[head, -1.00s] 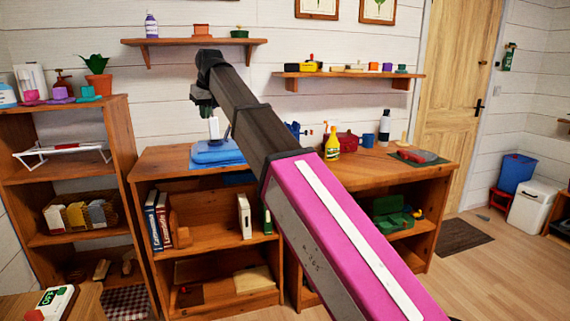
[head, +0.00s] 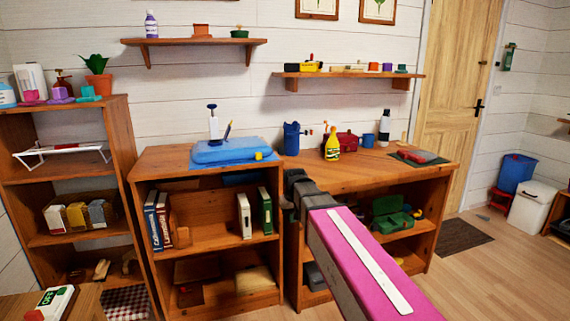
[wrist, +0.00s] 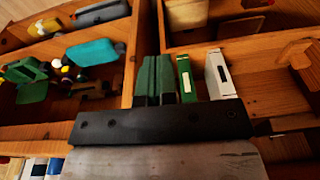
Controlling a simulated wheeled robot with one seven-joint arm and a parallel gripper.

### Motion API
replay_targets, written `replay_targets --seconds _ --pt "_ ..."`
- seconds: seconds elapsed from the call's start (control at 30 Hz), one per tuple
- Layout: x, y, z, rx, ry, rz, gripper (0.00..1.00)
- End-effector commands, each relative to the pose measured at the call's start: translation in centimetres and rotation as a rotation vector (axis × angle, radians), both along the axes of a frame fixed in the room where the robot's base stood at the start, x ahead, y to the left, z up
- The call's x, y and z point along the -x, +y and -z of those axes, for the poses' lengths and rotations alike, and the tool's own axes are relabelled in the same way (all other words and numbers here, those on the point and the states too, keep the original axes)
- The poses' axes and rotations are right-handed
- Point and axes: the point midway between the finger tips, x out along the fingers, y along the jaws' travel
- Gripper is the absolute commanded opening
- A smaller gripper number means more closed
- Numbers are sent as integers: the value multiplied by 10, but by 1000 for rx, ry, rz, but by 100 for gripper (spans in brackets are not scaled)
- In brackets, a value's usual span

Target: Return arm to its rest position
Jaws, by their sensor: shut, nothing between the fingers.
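My arm shows in the head view as a magenta link with a white stripe (head: 367,258), rising from the lower right to a dark joint (head: 302,192) in front of the shelf unit. The gripper itself is not clearly seen in the head view. In the wrist view my gripper (wrist: 157,78) shows two dark green fingers side by side, shut and empty, above a dark bar. Beyond it are shelf compartments, with a green book (wrist: 190,78) and a white book (wrist: 219,73) just right of the fingers.
Open floor (head: 470,275) lies at the right.

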Motion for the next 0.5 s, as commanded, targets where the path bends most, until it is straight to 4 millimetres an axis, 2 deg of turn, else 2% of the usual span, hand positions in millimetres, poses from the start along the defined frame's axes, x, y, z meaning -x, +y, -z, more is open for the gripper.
replay_targets --seconds 0.03,0.2,0.4,0.5 --pt "15 -19 19 5 16 26 0" --pt "50 -69 73 16 52 104 0" --pt "100 -120 127 28 94 194 0" --pt "123 -140 147 33 112 231 0"
